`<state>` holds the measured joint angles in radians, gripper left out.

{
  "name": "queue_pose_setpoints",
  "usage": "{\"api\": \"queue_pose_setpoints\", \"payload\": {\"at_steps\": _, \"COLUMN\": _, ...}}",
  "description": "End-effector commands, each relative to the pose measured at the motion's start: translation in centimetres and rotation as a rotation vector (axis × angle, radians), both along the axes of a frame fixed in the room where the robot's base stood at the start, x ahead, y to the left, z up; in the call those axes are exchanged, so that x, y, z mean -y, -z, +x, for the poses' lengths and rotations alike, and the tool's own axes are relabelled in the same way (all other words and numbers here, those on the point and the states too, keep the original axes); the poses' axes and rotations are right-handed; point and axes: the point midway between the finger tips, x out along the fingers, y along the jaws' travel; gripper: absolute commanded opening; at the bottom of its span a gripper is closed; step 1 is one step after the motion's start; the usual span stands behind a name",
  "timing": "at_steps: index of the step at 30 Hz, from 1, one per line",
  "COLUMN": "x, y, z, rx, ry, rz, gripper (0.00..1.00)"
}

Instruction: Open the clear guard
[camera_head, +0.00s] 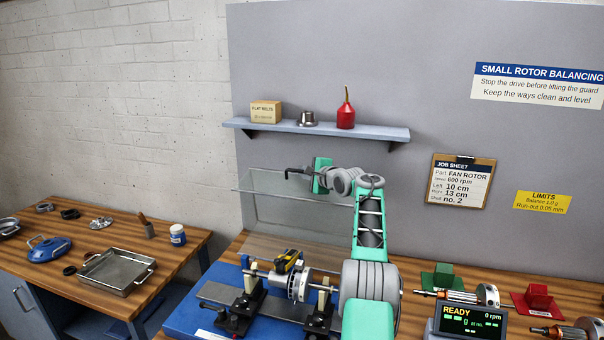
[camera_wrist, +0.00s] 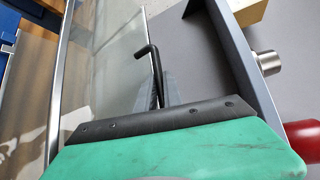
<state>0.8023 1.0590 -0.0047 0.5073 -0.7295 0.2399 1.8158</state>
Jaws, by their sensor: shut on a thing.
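The clear guard (camera_head: 262,182) is raised over the back of the balancing machine. Its see-through panels stand at and above the bench, and the rotor (camera_head: 299,285) in front is uncovered. In the wrist view the guard's clear panel (camera_wrist: 105,60) fills the left middle, with a pale metal edge. My gripper (camera_head: 314,172) is at the guard's upper right, below the shelf. It is shut on a black bent rod (camera_wrist: 152,66), which points left with its tip bent over. I cannot tell whether the rod touches or is fixed to the guard.
A wall shelf (camera_head: 320,129) with a box, a metal part and a red oil can (camera_head: 346,114) is just above my gripper. A display (camera_head: 468,322) reads READY, 0 rpm. Spare rotors and coloured blocks lie at right. A side table with a metal tray (camera_head: 117,286) stands at left.

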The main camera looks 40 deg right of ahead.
Motion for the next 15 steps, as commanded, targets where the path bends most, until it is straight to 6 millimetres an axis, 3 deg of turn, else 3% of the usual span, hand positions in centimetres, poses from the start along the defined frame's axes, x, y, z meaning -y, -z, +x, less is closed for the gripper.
{"api": "queue_pose_setpoints", "payload": {"at_steps": 5, "x": 0.54, "y": 0.71, "z": -0.27, "rx": -0.011, "ry": 0.010, "rz": 0.006, "gripper": 0.00}}
{"api": "queue_pose_setpoints", "payload": {"at_steps": 6, "x": 0.54, "y": 0.72, "z": -0.26, "rx": -0.011, "ry": 0.010, "rz": 0.006, "gripper": 0.14}}
{"api": "queue_pose_setpoints", "payload": {"at_steps": 12, "x": -0.08, "y": 0.48, "z": 0.07, "rx": -0.008, "ry": 0.002, "rz": 0.004, "gripper": 0.31}}
{"api": "queue_pose_setpoints", "payload": {"at_steps": 15, "x": -0.35, "y": 0.39, "z": 0.21, "rx": -0.006, "ry": -0.002, "rz": 0.003, "gripper": 0.32}}
